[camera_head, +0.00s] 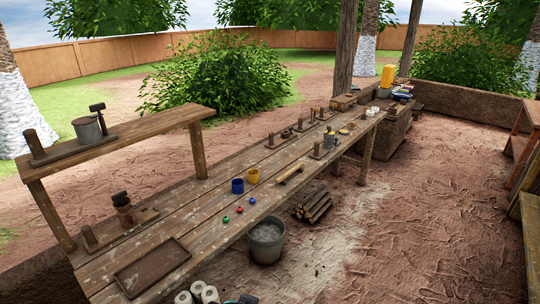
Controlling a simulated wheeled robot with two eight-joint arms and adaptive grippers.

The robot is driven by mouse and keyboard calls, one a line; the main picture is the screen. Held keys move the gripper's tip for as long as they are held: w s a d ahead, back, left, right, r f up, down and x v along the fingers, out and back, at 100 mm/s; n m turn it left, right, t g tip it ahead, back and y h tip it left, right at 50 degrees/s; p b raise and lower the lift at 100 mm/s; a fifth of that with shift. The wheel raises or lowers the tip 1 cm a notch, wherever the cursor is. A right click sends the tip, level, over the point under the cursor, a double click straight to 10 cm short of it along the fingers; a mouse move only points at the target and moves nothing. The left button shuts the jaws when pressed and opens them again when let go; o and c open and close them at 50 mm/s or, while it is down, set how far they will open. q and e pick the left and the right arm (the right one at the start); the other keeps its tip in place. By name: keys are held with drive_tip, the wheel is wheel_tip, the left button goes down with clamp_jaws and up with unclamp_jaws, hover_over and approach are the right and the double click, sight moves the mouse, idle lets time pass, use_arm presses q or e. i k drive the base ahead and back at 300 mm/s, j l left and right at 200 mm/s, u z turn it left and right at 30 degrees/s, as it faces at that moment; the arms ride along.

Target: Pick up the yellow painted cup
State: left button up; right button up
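A yellow painted cup (253,176) stands upright on the long wooden table (185,215), near the table's middle. A blue cup (237,186) stands just to its left, very close to it; I cannot tell whether they touch. Neither of my grippers is in the camera_head view, and nothing of mine is near the cup. The yellow cup's visible side is clear of anything in front of it.
Three small balls, coloured red, green and blue (252,201), lie in front of the cups. A wooden bar (291,174) lies to the right. A tray (152,267) is at the near end. A raised shelf (150,128) stands along the back left. A bucket (266,242) is below the front edge.

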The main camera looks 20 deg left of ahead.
sight(253, 174)
drive_tip(key=i+u, duration=0.25)
drive_tip(key=i, duration=0.4)
drive_tip(key=i+l+u, duration=0.25)
drive_tip(key=i, duration=0.35)
drive_tip(key=j, duration=0.1)
